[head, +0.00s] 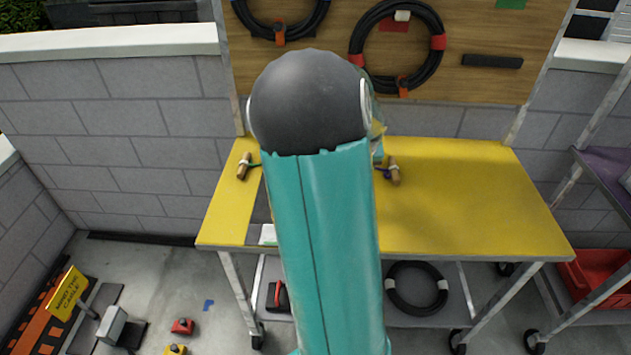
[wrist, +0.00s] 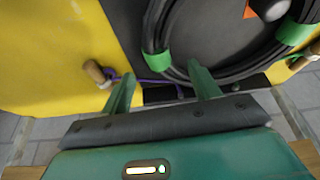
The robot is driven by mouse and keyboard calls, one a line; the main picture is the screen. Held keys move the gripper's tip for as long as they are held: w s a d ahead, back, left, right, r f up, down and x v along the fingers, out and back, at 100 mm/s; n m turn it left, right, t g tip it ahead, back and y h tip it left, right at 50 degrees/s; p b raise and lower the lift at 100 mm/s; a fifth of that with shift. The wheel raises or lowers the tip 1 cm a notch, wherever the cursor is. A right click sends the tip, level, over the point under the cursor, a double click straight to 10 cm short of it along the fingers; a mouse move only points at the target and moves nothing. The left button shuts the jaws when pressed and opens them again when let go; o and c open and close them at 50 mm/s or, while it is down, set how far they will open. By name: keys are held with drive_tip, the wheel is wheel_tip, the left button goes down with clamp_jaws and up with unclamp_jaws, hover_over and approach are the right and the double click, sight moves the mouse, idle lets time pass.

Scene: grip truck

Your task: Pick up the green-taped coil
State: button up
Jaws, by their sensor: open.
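The green-taped coil (wrist: 156,32) is a loop of black cable with bands of green tape. It lies on a dark patch of the yellow table and shows in the upper right of the wrist view, cut off by the top edge. My gripper (wrist: 162,70) is open, with its two green fingers spread near the coil's near edge. One tape band is close above the gap between the fingers. Nothing shows held between the fingers. In the head view my arm hides the coil and the gripper.
The yellow table (head: 460,205) is clear on its right. Wooden toggles on cords lie left (head: 244,166) and right (head: 393,171) of my arm. A red-taped coil (head: 432,65) hangs on the board behind. Another coil (head: 392,300) rests on the shelf below.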

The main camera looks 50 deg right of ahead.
drive_tip(key=shift+x, duration=3.55)
clamp_jaws()
drive_tip(key=shift+w+d+r, duration=0.1)
drive_tip(key=shift+r, duration=0.05)
